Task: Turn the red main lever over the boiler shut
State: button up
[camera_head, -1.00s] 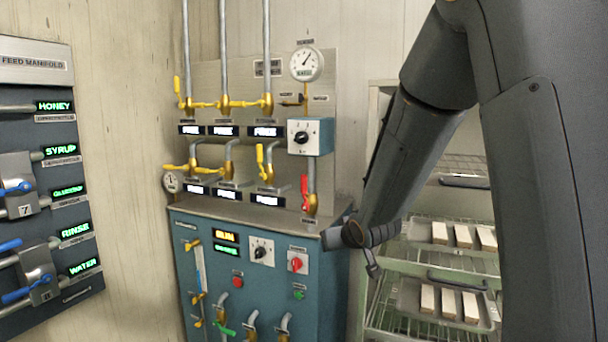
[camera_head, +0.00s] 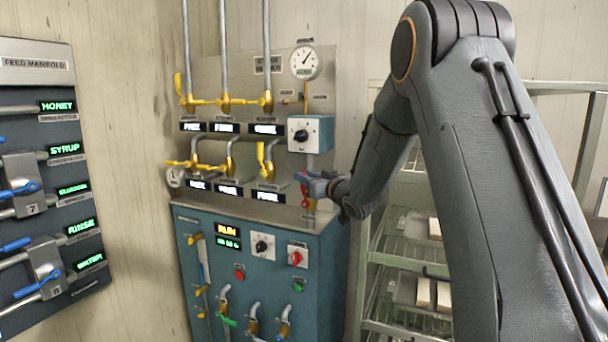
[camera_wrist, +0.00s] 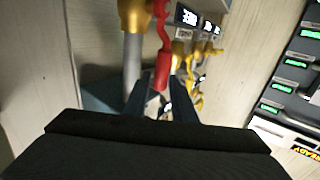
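The red main lever (camera_head: 305,201) is on a brass valve on the grey pipe at the right of the boiler (camera_head: 270,265) top. In the head view my gripper (camera_head: 304,180) covers part of it. In the wrist view the red lever (camera_wrist: 162,70) runs along beside the pipe (camera_wrist: 132,60), away from the brass valve body (camera_wrist: 131,14). My gripper (camera_wrist: 161,98) is open there, its two dark fingers apart, with the lever's grip end at or just between the fingertips. Whether a finger touches it, I cannot tell.
Yellow valves (camera_head: 225,103) and lit labels fill the panel to the left. A white dial box (camera_head: 310,134) sits just above my gripper. A rack with trays (camera_head: 400,285) stands to the right. The feed manifold (camera_head: 40,75) is at far left.

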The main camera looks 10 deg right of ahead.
jog(key=shift+w+a, duration=0.3)
jog(key=shift+w, duration=0.3)
grip_shut()
jog(key=shift+a, duration=0.1)
